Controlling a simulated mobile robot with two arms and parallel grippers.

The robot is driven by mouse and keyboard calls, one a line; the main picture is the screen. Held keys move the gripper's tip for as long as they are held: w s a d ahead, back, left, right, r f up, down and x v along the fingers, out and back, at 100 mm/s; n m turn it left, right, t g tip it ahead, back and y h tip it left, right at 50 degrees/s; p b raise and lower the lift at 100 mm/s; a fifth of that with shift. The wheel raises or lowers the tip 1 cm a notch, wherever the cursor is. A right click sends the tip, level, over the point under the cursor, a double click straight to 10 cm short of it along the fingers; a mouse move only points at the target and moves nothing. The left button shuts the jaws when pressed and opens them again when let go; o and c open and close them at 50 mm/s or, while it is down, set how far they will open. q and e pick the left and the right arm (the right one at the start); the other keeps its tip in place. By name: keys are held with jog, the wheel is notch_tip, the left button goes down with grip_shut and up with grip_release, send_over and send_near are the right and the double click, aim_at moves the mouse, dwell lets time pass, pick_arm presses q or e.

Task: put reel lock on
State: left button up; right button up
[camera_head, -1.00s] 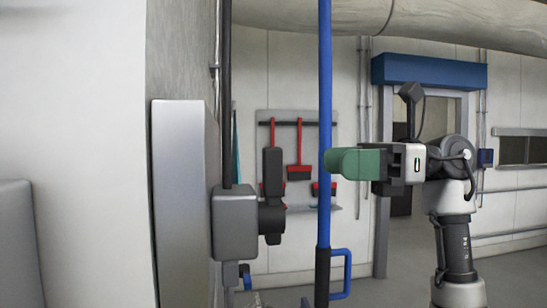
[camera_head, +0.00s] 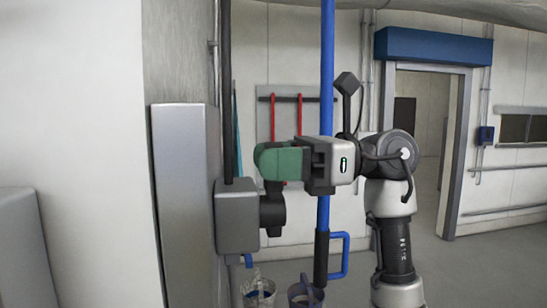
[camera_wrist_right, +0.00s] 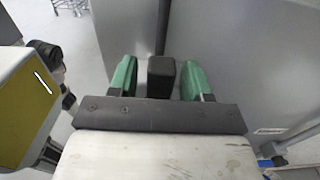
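A grey box (camera_head: 236,220) on the side of a grey metal cabinet carries a black lever (camera_head: 272,213), which I take to be the reel lock. Its upright arm is mostly hidden behind my right gripper (camera_head: 266,160) in the head view. My right gripper has green fingers and is at the height of the lever's upper part. In the right wrist view, the black lever end (camera_wrist_right: 161,76) sits between the two green fingers of the right gripper (camera_wrist_right: 159,70). Gaps show on both sides, so the gripper is open around it.
The tall grey cabinet (camera_head: 186,210) stands left of the box. A blue pole (camera_head: 327,60) with a blue side handle stands behind my right arm. Two buckets (camera_head: 306,296) show at the bottom. A wall rack with red tools is behind. Open floor lies to the right.

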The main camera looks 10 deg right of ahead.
grip_shut()
jog(key=shift+s+f+n+b, duration=0.4)
jog(key=shift+n+b, duration=0.3)
jog(key=shift+b, duration=0.5)
jog(key=shift+s+r+n+b, duration=0.35)
jog(key=shift+s+n+b, duration=0.1)
jog(key=shift+n, duration=0.25)
jog(key=shift+o, duration=0.6)
grip_release()
